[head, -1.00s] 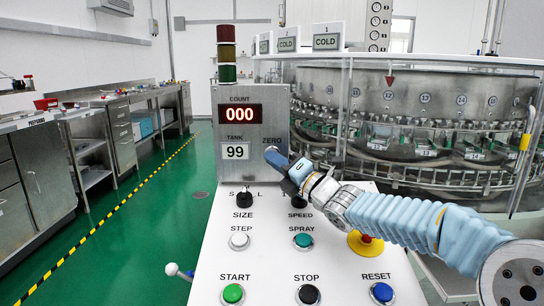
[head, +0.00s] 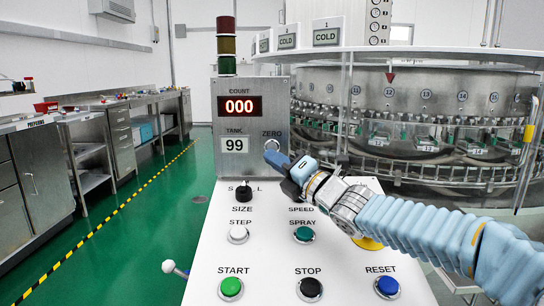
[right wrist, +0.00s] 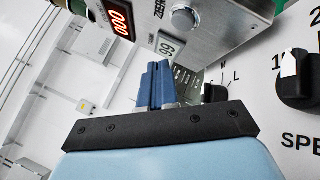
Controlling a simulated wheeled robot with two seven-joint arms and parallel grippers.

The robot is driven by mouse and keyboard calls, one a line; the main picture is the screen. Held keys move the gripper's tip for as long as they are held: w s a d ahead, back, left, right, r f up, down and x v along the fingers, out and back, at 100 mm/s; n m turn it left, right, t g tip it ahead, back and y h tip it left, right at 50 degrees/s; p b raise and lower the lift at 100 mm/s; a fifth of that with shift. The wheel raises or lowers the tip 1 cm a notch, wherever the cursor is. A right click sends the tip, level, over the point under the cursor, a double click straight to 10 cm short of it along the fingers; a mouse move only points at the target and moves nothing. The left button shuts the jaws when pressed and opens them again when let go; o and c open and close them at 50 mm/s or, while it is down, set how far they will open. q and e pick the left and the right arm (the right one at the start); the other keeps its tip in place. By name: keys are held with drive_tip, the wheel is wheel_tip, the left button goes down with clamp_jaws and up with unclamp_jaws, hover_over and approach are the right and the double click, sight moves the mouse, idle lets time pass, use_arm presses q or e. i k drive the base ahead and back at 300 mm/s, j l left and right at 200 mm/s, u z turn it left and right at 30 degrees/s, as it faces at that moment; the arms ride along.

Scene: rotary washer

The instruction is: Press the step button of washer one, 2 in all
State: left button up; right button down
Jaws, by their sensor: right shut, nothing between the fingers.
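The step button (head: 238,234) is a pale round button under the STEP label on the white sloped panel (head: 210,262). My right gripper (head: 273,158) is shut and empty. Its blue fingers are in front of the grey display box, just below the ZERO button, and well above and to the right of the step button. In the right wrist view, the shut fingers (right wrist: 157,85) show below the display box; the step button is out of view there. The count display (head: 239,105) reads 000 and the tank display (head: 234,145) reads 99. My left gripper is not in view.
Black SIZE knob (head: 243,193), green SPRAY button (head: 304,234), and START (head: 231,288), STOP (head: 309,290) and RESET (head: 387,287) buttons share the panel. My right arm covers most of a yellow-based button. The washer carousel (head: 430,80) stands behind.

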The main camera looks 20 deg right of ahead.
sight(239, 232)
drive_tip(key=k+l, duration=1.05)
drive_tip(key=k, duration=0.25)
